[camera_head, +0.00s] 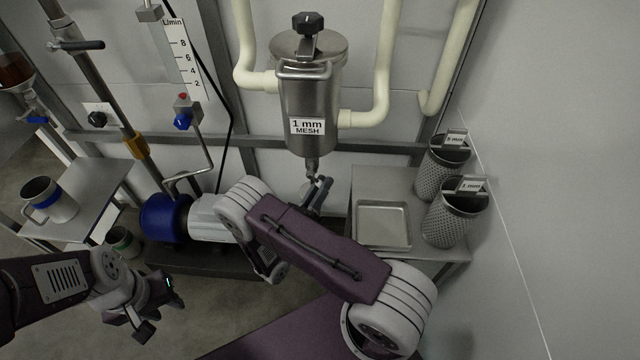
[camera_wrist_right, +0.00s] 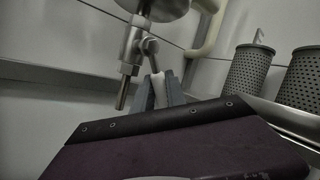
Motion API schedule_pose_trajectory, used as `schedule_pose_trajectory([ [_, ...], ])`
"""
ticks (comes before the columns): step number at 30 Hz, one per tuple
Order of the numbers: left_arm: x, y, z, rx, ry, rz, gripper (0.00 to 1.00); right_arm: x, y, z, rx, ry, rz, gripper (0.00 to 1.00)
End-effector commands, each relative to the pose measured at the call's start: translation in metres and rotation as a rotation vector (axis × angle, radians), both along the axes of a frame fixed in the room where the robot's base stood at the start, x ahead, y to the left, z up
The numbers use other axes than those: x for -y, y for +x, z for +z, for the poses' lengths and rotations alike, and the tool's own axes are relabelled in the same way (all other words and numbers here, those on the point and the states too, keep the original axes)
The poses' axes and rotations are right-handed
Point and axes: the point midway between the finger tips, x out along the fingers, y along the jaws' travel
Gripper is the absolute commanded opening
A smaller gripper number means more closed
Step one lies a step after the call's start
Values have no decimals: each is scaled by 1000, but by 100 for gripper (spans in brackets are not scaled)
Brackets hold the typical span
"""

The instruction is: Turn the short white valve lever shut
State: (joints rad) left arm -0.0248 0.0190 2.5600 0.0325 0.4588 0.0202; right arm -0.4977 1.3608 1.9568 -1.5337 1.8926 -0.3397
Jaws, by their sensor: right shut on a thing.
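The steel strainer housing (camera_head: 308,90), labelled 1 mm mesh, hangs on the back wall. A small drain valve (camera_head: 311,166) is under it, and the same valve (camera_wrist_right: 132,50) is close in the right wrist view with its outlet pipe pointing down. The short white valve lever (camera_wrist_right: 158,86) slants down to the right from the valve body. My right gripper (camera_wrist_right: 162,92) is shut on the lever's white end; in the head view this gripper (camera_head: 320,192) is small and partly hidden by my arm. My left gripper (camera_head: 153,308) is open and empty at lower left.
A bench at right holds a shallow metal tray (camera_head: 382,226) and two perforated baskets (camera_head: 453,215) (camera_head: 443,158). A blue and white pump (camera_head: 166,218) stands at the left of the strainer. A mug (camera_head: 48,200) stands on the left side table. Pale pipes flank the strainer.

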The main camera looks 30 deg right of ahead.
Motion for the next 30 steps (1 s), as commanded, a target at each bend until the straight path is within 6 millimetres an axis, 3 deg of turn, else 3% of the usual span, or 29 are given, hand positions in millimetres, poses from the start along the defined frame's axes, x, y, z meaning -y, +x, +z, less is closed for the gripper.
schedule_pose_trajectory([
  [13,0,0,1,0,0,0,36,1,-1,0,-7,-11,-3,0],
  [14,0,0,1,0,0,0,36,1,-1,0,-6,-11,-2,20],
  [16,0,0,1,0,0,0,36,1,-1,0,-7,-10,-1,39],
  [26,0,0,2,0,0,0,36,-1,-1,0,-6,-10,0,39],
  [30,0,0,8,0,0,0,36,-16,-9,-4,-7,-10,6,39],
])
